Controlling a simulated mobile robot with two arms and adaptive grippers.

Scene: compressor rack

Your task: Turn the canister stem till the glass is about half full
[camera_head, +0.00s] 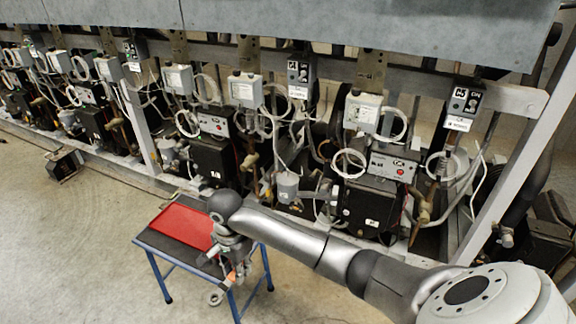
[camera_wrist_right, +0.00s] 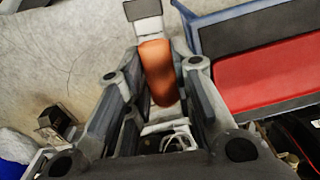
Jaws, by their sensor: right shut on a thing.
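My right gripper (camera_head: 236,272) is shut on an orange-handled tool (camera_wrist_right: 156,72). In the right wrist view the gripper (camera_wrist_right: 160,95) has the orange handle between its fingers, with a grey block-like end beyond them. In the head view the gripper hangs at the front right edge of a small stand, and a grey ring-shaped end (camera_head: 215,297) shows below it. A small grey canister (camera_head: 287,187) is on the rack, behind and right of the gripper and apart from it. Its stem and the glass are too small to make out. My left gripper is not in view.
The stand (camera_head: 155,241) has a dark top, blue legs and a red tray (camera_head: 183,224), which looks empty. The compressor rack (camera_head: 145,130) runs across the back with boxes, cables and pipes. A dark box (camera_head: 63,164) lies on the floor at left. The floor in front is clear.

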